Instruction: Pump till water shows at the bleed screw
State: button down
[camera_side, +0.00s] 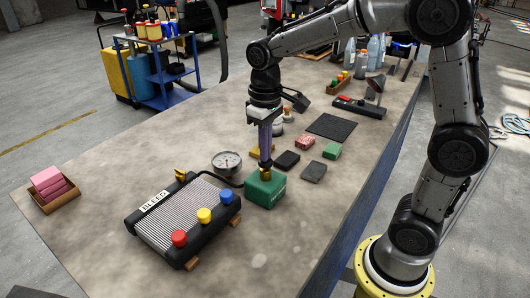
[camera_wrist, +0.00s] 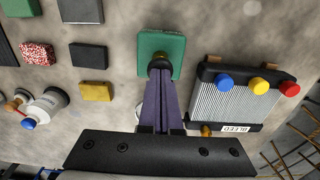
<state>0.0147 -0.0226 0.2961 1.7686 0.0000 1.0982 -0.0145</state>
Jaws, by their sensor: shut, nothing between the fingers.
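The green pump block (camera_side: 265,189) stands on the bench beside the radiator (camera_side: 186,218); it also shows in the wrist view (camera_wrist: 174,46). The radiator lies flat with red, yellow and blue caps and a BLEED label (camera_side: 154,200). The brass bleed screw (camera_side: 180,175) sits near that label; I make out no water there.
Several small coloured blocks and pads, such as the red speckled one (camera_side: 305,143), lie right of and behind the pump. A box of pink sponges (camera_side: 53,190) is at the left edge. The bench (camera_side: 120,165) is clear between box and radiator.

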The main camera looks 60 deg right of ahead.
jog(key=shift+f, duration=0.25)
jog(key=shift+r, duration=2.15)
jog(key=shift+f, duration=0.1)
